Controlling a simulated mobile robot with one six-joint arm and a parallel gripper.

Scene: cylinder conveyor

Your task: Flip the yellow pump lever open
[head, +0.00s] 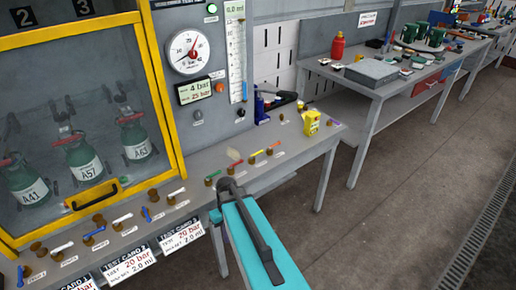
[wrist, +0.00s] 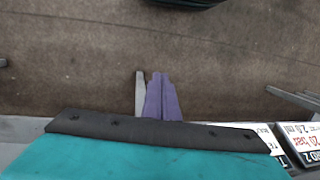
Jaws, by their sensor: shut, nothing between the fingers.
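A row of small coloured levers on brass fittings runs along the grey bench in the head view. A yellow-looking lever (head: 257,153) is among them, beside green and red ones; it is too small to tell its exact setting. My teal arm reaches up from the bottom of the head view, its end in front of the bench edge and below these levers. My gripper (wrist: 157,75) shows in the wrist view as purple and grey fingers, shut and empty over the floor. The fingertips cannot be made out in the head view. No lever shows in the wrist view.
A yellow-framed cabinet (head: 159,80) with green cylinders stands at left. Other levers and test cards (head: 183,233) line the bench front. A yellow box (head: 312,122) stands at the bench's right end. Open floor (head: 400,190) lies to the right, before a second table (head: 360,88).

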